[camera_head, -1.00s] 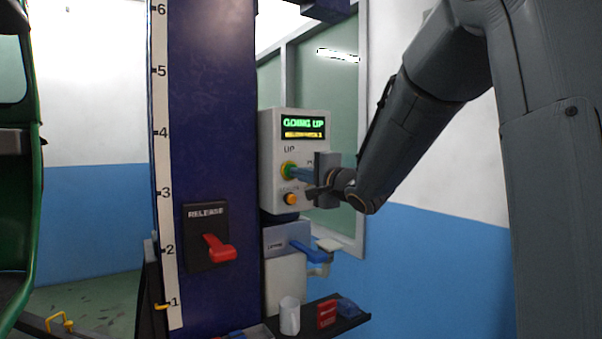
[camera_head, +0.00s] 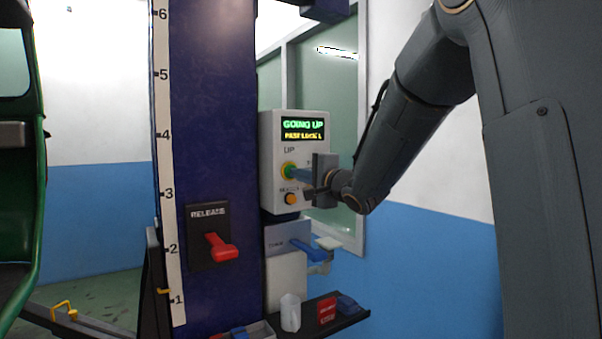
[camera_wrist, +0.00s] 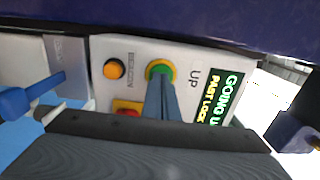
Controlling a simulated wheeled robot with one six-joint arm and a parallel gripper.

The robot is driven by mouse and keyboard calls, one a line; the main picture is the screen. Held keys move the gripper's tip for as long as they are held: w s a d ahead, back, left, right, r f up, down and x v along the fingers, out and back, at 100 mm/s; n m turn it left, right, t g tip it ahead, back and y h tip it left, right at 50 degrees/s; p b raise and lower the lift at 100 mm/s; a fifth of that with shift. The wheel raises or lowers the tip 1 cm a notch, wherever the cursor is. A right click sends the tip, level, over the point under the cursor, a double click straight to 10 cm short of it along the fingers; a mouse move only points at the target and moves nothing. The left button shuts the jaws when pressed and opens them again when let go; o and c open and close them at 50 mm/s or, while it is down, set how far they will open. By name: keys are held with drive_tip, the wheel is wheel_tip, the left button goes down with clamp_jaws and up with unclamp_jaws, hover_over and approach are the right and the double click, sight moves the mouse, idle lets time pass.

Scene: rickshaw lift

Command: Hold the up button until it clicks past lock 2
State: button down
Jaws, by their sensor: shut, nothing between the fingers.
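The control box (camera_head: 278,155) is on the blue column. Its green UP button (camera_wrist: 160,68) has a yellow-green ring. My gripper (camera_head: 297,172) is shut and empty, with its blue-grey fingertips against the UP button; they also show in the wrist view (camera_wrist: 160,84). The fingertips cover part of the button, so its depth is hard to see. The display (camera_head: 303,130) reads GOING UP in green and, below in yellow, what looks like PAST LOCK 1. A yellow pointer (camera_head: 163,291) stands slightly above 1 on the white scale (camera_head: 162,220). The green rickshaw (camera_head: 20,170) shows at the left.
An orange BEACON button (camera_wrist: 114,68) is close beside UP. A red button on yellow (camera_wrist: 128,112) is partly hidden by my gripper. A red RELEASE lever (camera_head: 221,247), a blue lever (camera_head: 304,249) and a shelf with a cup (camera_head: 290,313) are lower down.

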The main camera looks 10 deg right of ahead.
drive_tip(key=shift+a+r, duration=0.2)
drive_tip(key=shift+r, duration=0.15)
idle(3.3)
drive_tip(key=p+v, duration=0.1)
drive_tip(key=v, duration=1.3)
drive_tip(key=shift+f, duration=0.4)
drive_tip(key=shift+d, duration=0.15)
drive_tip(key=s+d+f+n+g+h, duration=0.1)
drive_tip(key=s+f+n+g+h, duration=0.15)
drive_tip(key=f, duration=0.75)
drive_tip(key=s+d+f+n+g+h, duration=0.1)
drive_tip(key=s+f+n+g+h, duration=0.2)
drive_tip(key=f, duration=0.8)
drive_tip(key=s+a+f+n+g, duration=0.3)
drive_tip(key=s+f+n+g, duration=0.1)
drive_tip(key=s+f, duration=0.3)
drive_tip(key=s+a+f+n+g, duration=0.3)
drive_tip(key=s+f+g, duration=0.3)
drive_tip(key=s, duration=0.6)
drive_tip(key=shift+a+f+n, duration=0.25)
drive_tip(key=shift+f+n, duration=0.15)
drive_tip(key=shift+n, duration=0.45)
